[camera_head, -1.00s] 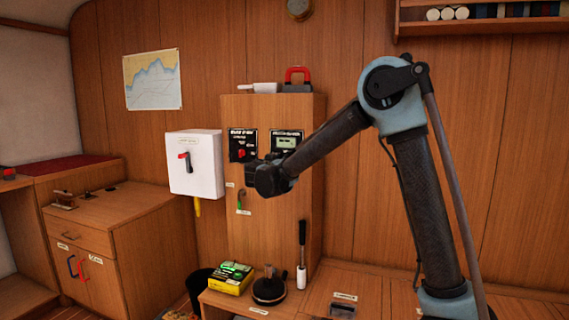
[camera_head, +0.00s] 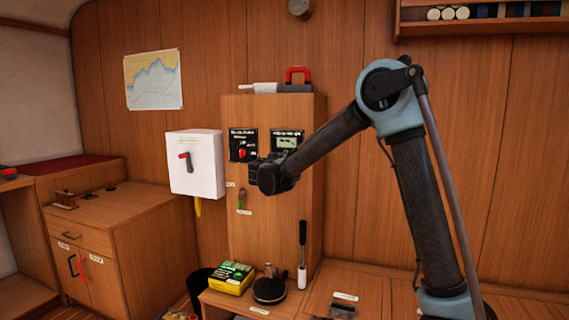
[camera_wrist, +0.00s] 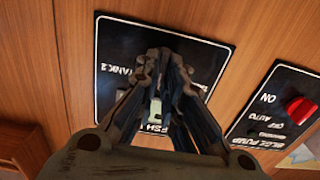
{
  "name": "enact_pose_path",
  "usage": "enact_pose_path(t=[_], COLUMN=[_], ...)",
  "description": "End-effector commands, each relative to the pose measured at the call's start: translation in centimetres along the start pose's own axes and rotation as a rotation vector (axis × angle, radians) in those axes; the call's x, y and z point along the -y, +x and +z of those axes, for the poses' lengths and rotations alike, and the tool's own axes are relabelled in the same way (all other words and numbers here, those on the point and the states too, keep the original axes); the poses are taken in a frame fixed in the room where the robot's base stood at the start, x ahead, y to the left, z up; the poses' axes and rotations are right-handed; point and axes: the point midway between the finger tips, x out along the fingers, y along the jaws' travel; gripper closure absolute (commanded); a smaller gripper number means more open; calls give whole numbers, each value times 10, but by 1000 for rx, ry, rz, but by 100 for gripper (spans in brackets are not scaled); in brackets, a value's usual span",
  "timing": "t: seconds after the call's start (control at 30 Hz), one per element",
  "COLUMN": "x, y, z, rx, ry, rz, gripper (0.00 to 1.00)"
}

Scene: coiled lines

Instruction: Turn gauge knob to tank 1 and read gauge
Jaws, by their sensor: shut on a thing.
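The gauge panel (camera_head: 288,140), black with a white border and a pale green display, is on the front of the wooden cabinet. In the wrist view the gauge panel (camera_wrist: 112,42) appears turned over, with a "TANK 2" label beside my fingers. My gripper (camera_wrist: 168,60) is shut on the gauge knob at the panel, its fingertips close together. The fingers hide the knob, so I cannot tell its pointing. The display (camera_wrist: 155,110) shows only in part between the fingers, and its reading is not legible. In the head view my gripper (camera_head: 254,174) is below the panel's display.
The bilge pump panel (camera_head: 243,145) with a red knob (camera_wrist: 300,110) is right beside the gauge panel. A white switch box (camera_head: 207,150) with a red-tipped lever is on the wall to the left. A green hook (camera_head: 241,198) hangs below on the cabinet (camera_head: 270,225).

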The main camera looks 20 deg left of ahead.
Motion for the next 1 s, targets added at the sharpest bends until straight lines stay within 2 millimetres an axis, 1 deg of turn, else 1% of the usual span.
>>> enact_pose_path(t=[0.27, 0.8, 1.0], x=[1, 5, 6], y=[0, 0, 0], z=[0, 1, 2], rx=[0, 0, 0], ry=[-94, -531, -662], rz=[0, 0, -1], gripper=[100, 100, 100])
